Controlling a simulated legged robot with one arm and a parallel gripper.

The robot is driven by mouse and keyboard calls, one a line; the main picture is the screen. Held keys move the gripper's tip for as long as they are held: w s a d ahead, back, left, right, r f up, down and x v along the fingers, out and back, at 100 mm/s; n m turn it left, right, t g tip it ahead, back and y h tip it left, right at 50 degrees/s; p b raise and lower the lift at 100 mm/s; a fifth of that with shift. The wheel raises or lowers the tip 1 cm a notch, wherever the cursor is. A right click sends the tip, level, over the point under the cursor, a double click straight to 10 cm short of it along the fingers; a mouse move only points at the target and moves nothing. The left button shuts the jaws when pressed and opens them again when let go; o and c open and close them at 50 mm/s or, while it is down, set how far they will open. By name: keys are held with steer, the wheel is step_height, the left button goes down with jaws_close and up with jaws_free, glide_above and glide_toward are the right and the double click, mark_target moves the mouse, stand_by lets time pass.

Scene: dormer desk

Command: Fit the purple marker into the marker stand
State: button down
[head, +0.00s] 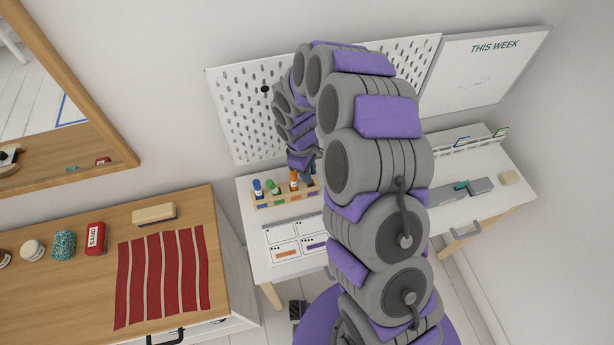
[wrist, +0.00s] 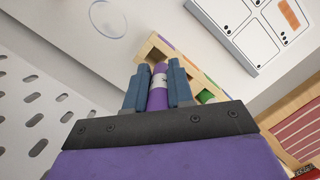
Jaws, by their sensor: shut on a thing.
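The marker stand (head: 284,202) is a pale wooden rack on the white desk. It holds a blue marker (head: 257,188), a green marker (head: 271,187) and an orange marker (head: 293,180). My gripper (head: 310,177) is at the stand's right end, partly hidden by my arm. In the wrist view, my gripper (wrist: 155,73) is shut on the purple marker (wrist: 157,92), one blue finger on each side. The stand (wrist: 146,48) shows just beyond the fingertips. I cannot tell whether the marker's lower end is in a slot. The purple marker is not discernible in the head view.
A card with printed panels (head: 283,245) lies in front of the stand. A white pegboard (head: 235,110) rises behind the desk. A wooden-topped cabinet (head: 60,285) with a red striped cloth (head: 136,280) is at left.

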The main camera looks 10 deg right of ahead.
steer(key=d+f, duration=0.1)
steer(key=d+f+b, duration=0.1)
steer(key=shift+w+d+f, duration=0.1)
steer(key=shift+d+f, duration=0.05)
steer(key=shift+f, duration=0.55)
steer(key=shift+w+a+f, duration=0.15)
steer(key=shift+w+a, duration=0.05)
steer(key=shift+a, duration=0.55)
steer(key=c, duration=1.3)
jaws_free()
steer(key=shift+c, duration=0.2)
steer(key=o, duration=0.3)
steer(key=shift+s+d, duration=0.1)
steer(key=shift+d, duration=0.1)
steer(key=shift+o, duration=0.3)
steer(key=shift+d, duration=0.25)
steer(key=shift+a+r, duration=0.15)
steer(key=shift+r, duration=0.2)
step_height(320, 180, up, 12)
steer(key=w+a+p, duration=0.1)
steer(key=a+p, duration=0.1)
steer(key=shift+f, duration=0.25)
